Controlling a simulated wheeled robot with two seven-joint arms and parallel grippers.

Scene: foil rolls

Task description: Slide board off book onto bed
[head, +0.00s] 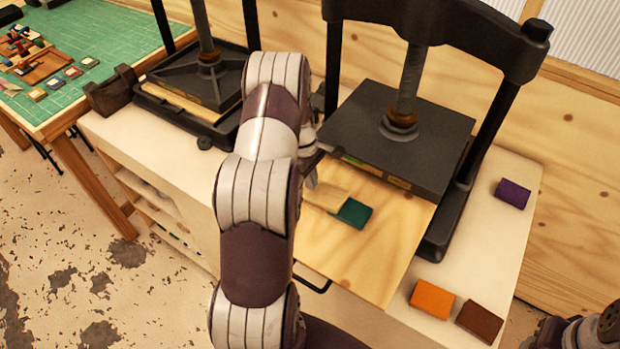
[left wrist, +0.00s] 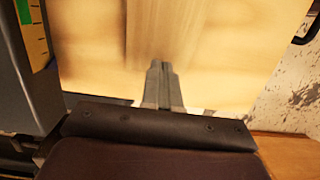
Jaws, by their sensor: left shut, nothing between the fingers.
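A wide light wooden board (head: 382,255) juts from under the black plate of the right-hand press, past the cabinet's front edge. On it lie a small teal-green block (head: 352,213), perhaps a book, and a pale beige piece (head: 328,196) beside or partly over it; I cannot tell which. My left gripper (head: 313,178) is near the beige piece, largely hidden by its arm. In the left wrist view its fingers (left wrist: 163,85) are shut and empty, pointing at a pale wooden surface (left wrist: 225,65). Contact cannot be told. The bed under the black plate is mostly hidden.
The press plate (head: 400,125) and its post (head: 465,185) stand close right of the arm. A second press (head: 195,85) stands left. Orange (head: 432,299), brown (head: 479,320) and purple (head: 513,193) blocks lie right. A green mat (head: 100,45) covers the table at far left.

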